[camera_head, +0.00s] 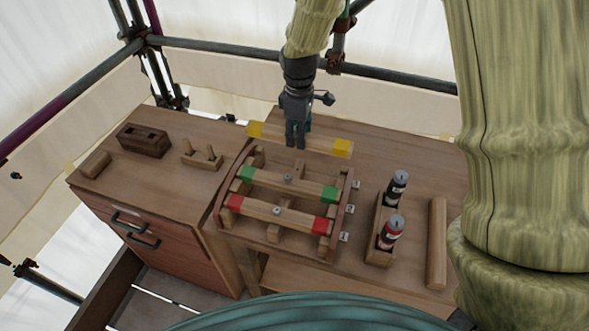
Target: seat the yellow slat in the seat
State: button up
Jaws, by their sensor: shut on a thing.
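My gripper (295,143) is shut on the yellow slat (322,143), a wooden bar with yellow ends, gripped near its middle. The slat lies across the far end of the curved wooden frame (340,222), beyond the green-ended slat (300,184). It seems to be a little above the frame, but I cannot tell whether it touches. The seat for the yellow slat is not clearly visible; the slat and gripper cover that end. The green-ended slat and the red-ended slat (300,217) lie across the frame, each with a round metal piece at its middle.
A wooden holder (376,246) with two dark bottles stands right of the frame, beside a long wooden bar (437,243). On the left are a dark block (143,140), a pegged stand (202,157) and a small wooden piece (95,164). The bench behind the holder is clear.

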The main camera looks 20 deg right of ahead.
aim_at(297, 170)
jog(key=shift+w+f+b, duration=0.2)
jog(key=shift+f+b, duration=0.1)
jog(key=shift+f, duration=0.2)
jog(key=shift+w+f+b, duration=0.15)
jog(key=shift+f+b, duration=0.15)
jog(key=shift+f, duration=0.2)
jog(key=shift+f+p, duration=1.6)
jog(key=shift+f, duration=3.45)
jog(key=shift+f, duration=0.1)
jog(key=o, duration=1.1)
jog(key=shift+r+b, duration=2.05)
jog(key=shift+r, duration=4.1)
